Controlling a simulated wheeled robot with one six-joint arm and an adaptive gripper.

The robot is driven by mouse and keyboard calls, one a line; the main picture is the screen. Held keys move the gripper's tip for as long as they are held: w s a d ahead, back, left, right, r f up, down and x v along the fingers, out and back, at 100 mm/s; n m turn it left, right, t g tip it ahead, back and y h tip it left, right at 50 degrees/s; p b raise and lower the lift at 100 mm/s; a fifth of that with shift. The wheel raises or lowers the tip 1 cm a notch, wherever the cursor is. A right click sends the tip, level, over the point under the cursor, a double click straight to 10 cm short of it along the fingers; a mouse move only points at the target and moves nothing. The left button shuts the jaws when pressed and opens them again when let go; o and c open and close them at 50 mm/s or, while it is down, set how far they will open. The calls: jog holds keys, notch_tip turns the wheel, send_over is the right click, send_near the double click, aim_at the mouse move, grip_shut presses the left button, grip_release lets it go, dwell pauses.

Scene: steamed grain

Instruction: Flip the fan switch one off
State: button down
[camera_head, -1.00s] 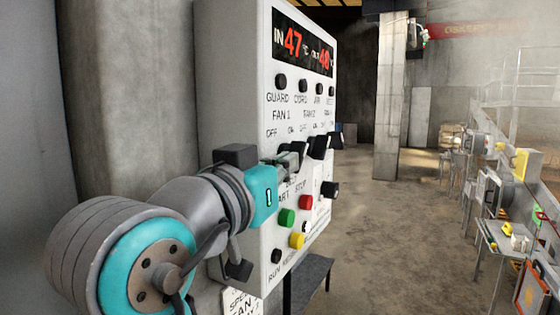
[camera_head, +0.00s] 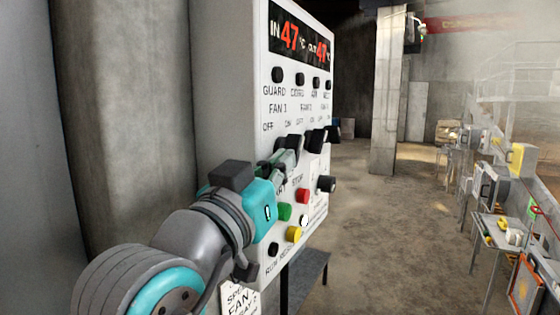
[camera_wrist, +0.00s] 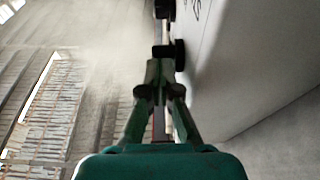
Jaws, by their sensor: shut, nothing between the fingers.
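The white control panel (camera_head: 312,95) stands upright on the wall side in the head view. A row of black fan switches sits under the OFF and ON labels. The fan 2 switch (camera_head: 296,144) and the fan 3 switch (camera_head: 315,140) show right of my gripper. My gripper (camera_head: 290,146) is shut and empty at the panel's face. It hides most of the fan 1 switch, a dark part of which shows at its upper left. In the wrist view, my fingertips (camera_wrist: 161,66) are close to a black switch (camera_wrist: 169,50); touching is unclear.
Below the switches are a green button (camera_head: 285,212), a red button (camera_head: 304,203), a yellow button (camera_head: 294,234) and a black knob (camera_head: 326,184). A dark bench (camera_head: 306,270) stands under the panel.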

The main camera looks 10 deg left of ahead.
jog(key=shift+t, duration=0.4)
jog(key=shift+w+d+f, duration=0.25)
jog(key=shift+w+f, duration=0.45)
jog(key=shift+f, duration=0.15)
jog(key=shift+w+d+f, duration=0.25)
jog(key=shift+w+f, duration=0.4)
jog(key=shift+f, duration=0.15)
jog(key=shift+w+f, duration=0.1)
jog(key=shift+w, duration=0.05)
